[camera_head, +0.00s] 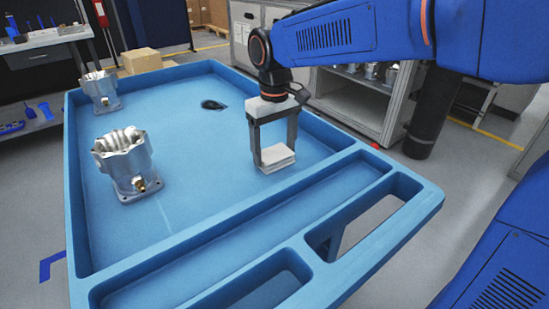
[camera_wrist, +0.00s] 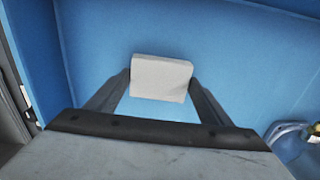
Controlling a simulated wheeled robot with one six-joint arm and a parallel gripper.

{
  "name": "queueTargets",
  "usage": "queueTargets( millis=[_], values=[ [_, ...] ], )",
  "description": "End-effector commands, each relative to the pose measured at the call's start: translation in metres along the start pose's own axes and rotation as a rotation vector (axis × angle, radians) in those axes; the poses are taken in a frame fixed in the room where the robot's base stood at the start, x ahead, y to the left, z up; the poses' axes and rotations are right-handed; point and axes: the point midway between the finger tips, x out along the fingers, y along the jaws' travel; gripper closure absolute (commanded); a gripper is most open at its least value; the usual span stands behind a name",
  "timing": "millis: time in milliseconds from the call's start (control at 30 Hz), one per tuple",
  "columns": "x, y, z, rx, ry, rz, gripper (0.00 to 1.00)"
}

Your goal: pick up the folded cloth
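The folded cloth (camera_head: 277,157) is a small white block-like pad at the right side of the blue tray table. In the wrist view it shows as a pale rectangle (camera_wrist: 161,79) against the blue surface. My gripper (camera_head: 275,158) points down over it, with one finger on each side of the cloth. In the wrist view the fingertips (camera_wrist: 161,84) lie right at the cloth's left and right edges. I cannot tell whether they press on it, or whether the cloth rests on the tray floor or is just above it.
The blue tray table (camera_head: 190,212) has raised rims and slots along its front. A metal housing (camera_head: 127,163) stands at its left and another (camera_head: 100,90) at the back left corner. A small black ring-like object (camera_head: 212,105) lies near the back. The tray's middle is clear.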

Motion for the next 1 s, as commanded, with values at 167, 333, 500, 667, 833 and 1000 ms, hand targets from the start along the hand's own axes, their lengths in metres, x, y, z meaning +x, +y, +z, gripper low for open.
queueTargets(
  millis=[167,333,500,667,833,1000],
  values=[
    [0.0,0.0,0.0,0.0,0.0,0.0,0.48],
    [-0.001,0.0,0.0,0.0,0.0,0.0,0.48],
    [-0.018,0.0,-0.001,0.0,0.003,0.0,0.48],
    [-0.047,0.0,-0.001,0.0,0.004,0.0,0.48],
    [-0.076,0.0,0.0,0.0,0.003,0.0,0.48],
    [-0.094,0.0,0.0,0.0,0.001,0.0,0.48]
  ],
)
